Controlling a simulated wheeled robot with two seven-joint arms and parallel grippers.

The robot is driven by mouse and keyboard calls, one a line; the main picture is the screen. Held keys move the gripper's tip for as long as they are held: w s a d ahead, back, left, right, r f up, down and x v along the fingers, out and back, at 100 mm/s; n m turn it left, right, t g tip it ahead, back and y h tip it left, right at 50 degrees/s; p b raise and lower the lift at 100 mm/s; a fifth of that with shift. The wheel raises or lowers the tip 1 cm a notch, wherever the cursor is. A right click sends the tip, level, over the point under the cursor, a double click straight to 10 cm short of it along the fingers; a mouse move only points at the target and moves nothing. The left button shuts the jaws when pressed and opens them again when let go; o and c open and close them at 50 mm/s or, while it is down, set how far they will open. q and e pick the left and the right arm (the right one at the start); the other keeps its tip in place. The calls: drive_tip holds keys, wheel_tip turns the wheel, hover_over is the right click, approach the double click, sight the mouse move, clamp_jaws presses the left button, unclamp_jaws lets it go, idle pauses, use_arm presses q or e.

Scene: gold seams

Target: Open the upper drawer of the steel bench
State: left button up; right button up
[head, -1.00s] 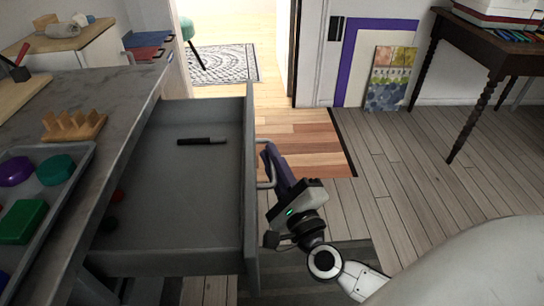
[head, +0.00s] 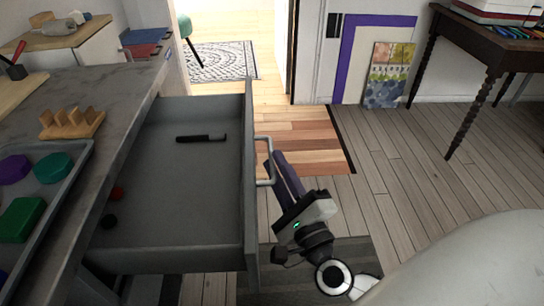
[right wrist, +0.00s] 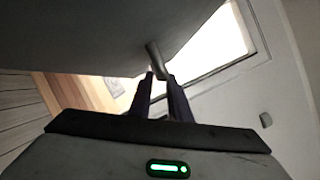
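The steel bench (head: 112,112) stands at the left in the head view. Its upper drawer (head: 180,190) is pulled far out, its inside visible. The drawer's bar handle (head: 268,160) is on the front panel's right face; it also shows in the right wrist view (right wrist: 156,58). My right gripper (head: 277,158) is just right of the handle, pointing at it. In the right wrist view its two fingers (right wrist: 160,78) stand a little apart with the handle at their tips; it looks open, and I see no firm grip. My left gripper is out of view.
A dark tool (head: 202,138) and small red and black round things lie in the drawer. A tray (head: 58,205) with coloured blocks and a wooden rack (head: 72,124) are on the bench. A dark table (head: 490,50) stands at the far right.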

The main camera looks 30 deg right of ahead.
drive_tip(key=v, duration=0.7)
idle(0.3)
